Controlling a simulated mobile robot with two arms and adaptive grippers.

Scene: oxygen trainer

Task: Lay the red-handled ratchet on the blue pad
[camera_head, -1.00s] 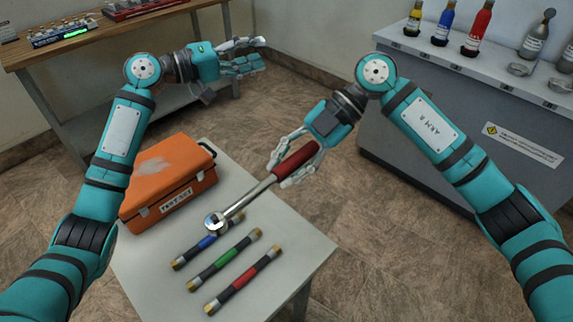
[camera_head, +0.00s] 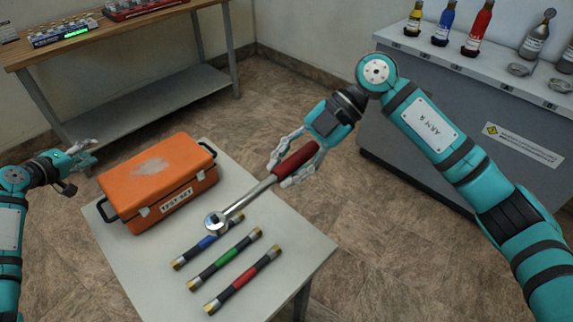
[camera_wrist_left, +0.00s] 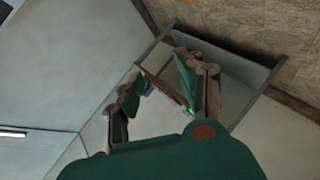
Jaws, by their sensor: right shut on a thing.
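The red-handled ratchet (camera_head: 262,187) is in the head view, with its steel head pointing down and left. My right gripper (camera_head: 294,167) is shut on its red handle. The ratchet's head appears over the small table (camera_head: 148,267), close to a blue-banded hose piece (camera_head: 208,243); I cannot tell how high it is. My left gripper (camera_head: 82,150) is empty at the left, apart from the ratchet. Its fingers (camera_wrist_left: 160,98) stand apart in the left wrist view. I cannot make out a blue pad in either view.
An orange case (camera_head: 160,180) stands on the small table, with green-banded (camera_head: 225,260) and red-banded (camera_head: 244,280) hose pieces nearer. A wooden bench (camera_head: 100,42) is at back left. A grey counter (camera_head: 440,110) with bottles is at right.

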